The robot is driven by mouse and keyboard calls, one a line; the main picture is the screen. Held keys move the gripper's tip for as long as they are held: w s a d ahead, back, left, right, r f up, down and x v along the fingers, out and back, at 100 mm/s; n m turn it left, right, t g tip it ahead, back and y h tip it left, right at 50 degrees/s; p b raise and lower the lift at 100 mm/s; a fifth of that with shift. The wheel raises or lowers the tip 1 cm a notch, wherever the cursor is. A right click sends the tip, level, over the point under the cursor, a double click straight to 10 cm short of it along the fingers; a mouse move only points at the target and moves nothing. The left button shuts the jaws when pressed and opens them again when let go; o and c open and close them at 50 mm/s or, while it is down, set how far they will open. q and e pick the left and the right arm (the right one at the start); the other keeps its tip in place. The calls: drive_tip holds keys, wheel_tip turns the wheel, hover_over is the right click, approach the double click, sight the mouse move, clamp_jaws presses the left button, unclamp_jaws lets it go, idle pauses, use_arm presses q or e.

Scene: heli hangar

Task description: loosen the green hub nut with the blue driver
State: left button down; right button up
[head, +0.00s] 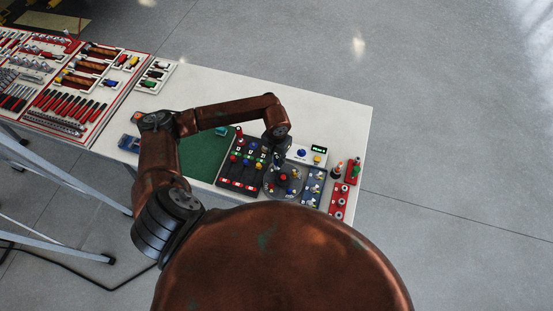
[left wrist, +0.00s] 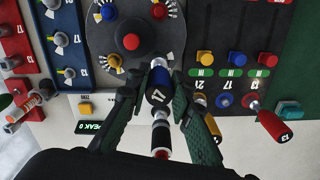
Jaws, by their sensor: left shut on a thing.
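My left gripper (left wrist: 158,82) is shut on the blue driver (left wrist: 157,92), marked 17, seen end-on between its two dark green fingers. The driver's metal part reaches the lower edge of the round grey hub plate (left wrist: 131,20). The plate has a red knob (left wrist: 131,41) in its middle, with a blue nut (left wrist: 109,11) and a yellow nut (left wrist: 115,60) around it. I cannot make out a green nut; the driver and fingers cover part of the plate. In the head view, my left gripper (head: 277,150) is above the hub plate (head: 270,190). My right gripper is not in view.
A black driver rack (left wrist: 250,20) with coloured blocks and other drivers, such as a red one (left wrist: 270,122), stands beside the gripper. A blue panel (head: 312,190) and red panels (head: 340,200) flank the hub.

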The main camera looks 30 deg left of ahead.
use_arm(q)
drive_tip(key=shift+f+b, duration=0.35)
idle(0.3)
drive_tip(key=c, duration=2.2)
unclamp_jaws()
clamp_jaws()
